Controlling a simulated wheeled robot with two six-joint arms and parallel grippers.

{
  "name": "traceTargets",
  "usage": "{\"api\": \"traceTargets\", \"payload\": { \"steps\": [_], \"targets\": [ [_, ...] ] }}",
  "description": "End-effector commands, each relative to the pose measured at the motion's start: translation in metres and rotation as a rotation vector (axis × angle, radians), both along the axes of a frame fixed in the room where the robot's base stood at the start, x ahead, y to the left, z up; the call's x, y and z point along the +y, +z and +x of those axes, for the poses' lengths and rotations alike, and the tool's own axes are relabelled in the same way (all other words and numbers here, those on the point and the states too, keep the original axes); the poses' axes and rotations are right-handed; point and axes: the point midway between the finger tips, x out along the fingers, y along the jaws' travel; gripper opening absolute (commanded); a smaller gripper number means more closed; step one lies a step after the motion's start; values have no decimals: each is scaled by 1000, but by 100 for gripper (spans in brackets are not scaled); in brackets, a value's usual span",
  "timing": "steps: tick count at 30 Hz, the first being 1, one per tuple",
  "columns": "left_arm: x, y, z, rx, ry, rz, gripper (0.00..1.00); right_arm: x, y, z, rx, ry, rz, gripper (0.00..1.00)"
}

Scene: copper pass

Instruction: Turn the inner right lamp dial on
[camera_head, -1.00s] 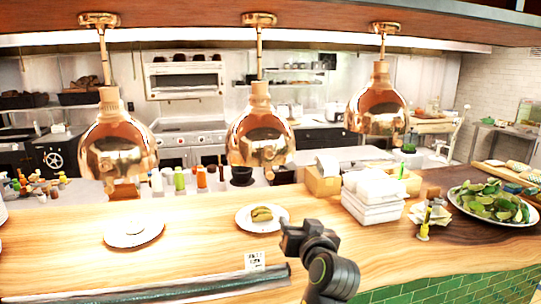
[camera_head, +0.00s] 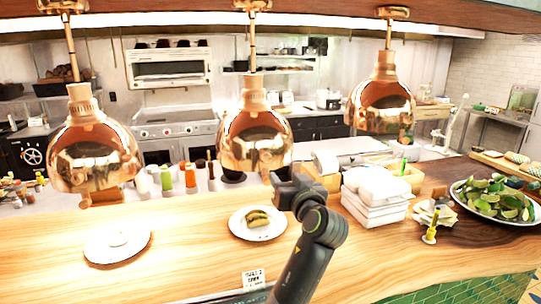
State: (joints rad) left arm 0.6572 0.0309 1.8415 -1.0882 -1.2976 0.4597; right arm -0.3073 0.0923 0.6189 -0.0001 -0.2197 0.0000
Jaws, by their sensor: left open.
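Three copper heat lamps hang over the counter: a left lamp (camera_head: 95,155), a middle lamp (camera_head: 256,140) and a right lamp (camera_head: 383,105). I cannot make out a lamp dial on any of them, nor whether a lamp is on.
The wooden counter (camera_head: 185,225) holds a plate with green food (camera_head: 240,233), a plate with a pale item (camera_head: 98,246), stacked white boxes (camera_head: 370,210) and a plate of green leaves (camera_head: 516,217). A small sign (camera_head: 253,279) stands at the front edge.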

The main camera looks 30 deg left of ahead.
Motion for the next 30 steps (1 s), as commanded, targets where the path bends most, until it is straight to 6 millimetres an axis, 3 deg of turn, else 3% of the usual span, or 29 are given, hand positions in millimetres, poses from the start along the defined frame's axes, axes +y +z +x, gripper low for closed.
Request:
{"api": "traceTargets", "payload": {
  "steps": [3, 15, 22, 30],
  "targets": [
    [21, 6, 16, 5, 4, 5, 46, -1, 18, -2, 3, 0, -2, 45],
    [78, 4, 62, 3, 1, 1, 46, 17, 50, 8, -10, -5, 21, 45],
    [93, 2, 74, 1, 0, 0, 46, 14, 58, 8, -10, -3, 18, 45],
    [96, 0, 77, 1, 0, -1, 46, 9, 59, 7, -10, -2, 12, 45]
  ]
}}
